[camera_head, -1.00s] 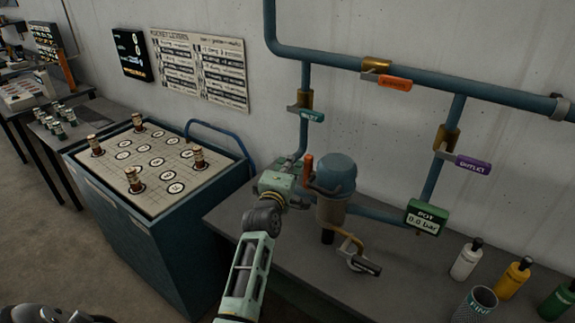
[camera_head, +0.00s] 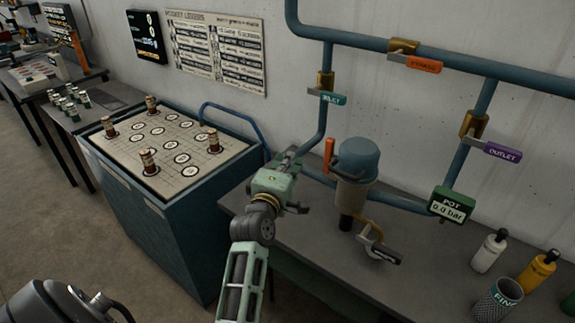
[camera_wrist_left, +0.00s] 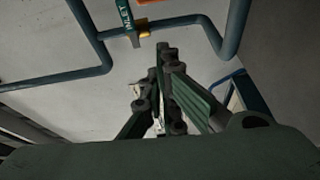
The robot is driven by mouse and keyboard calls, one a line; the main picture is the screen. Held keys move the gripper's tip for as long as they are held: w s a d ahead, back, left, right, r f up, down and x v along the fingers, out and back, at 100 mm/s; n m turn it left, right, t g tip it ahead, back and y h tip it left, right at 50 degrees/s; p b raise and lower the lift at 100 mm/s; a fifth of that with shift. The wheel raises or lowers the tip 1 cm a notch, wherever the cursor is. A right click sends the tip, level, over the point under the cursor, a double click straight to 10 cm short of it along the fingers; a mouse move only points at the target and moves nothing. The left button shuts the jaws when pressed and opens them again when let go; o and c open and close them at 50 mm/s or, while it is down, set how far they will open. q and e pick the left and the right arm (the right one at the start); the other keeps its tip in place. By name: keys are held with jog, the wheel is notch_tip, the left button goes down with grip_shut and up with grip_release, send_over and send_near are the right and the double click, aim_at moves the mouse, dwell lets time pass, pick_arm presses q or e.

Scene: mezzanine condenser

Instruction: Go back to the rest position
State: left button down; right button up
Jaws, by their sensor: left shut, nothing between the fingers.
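My left gripper (camera_head: 290,158) is in the middle of the head view, raised at the left end of the grey bench, left of the blue-capped pot (camera_head: 355,165). It is shut and empty, apart from the pot. In the left wrist view its fingers (camera_wrist_left: 163,50) are together, pointing toward the wall and pipes.
The bench (camera_head: 320,255) carries the pot, bottles (camera_head: 488,250) and a mesh cup (camera_head: 497,300). Blue pipes (camera_head: 440,62) with inlet, purge and outlet levers run along the wall. A blue cart (camera_head: 165,240) with a patterned top stands left of my left arm.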

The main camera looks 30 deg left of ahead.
pick_arm(q)
jog(key=shift+s+d, duration=0.1)
jog(key=shift+s, duration=0.25)
pick_arm(e)
jog(key=shift+a+f, duration=0.1)
jog(key=shift+a, duration=1)
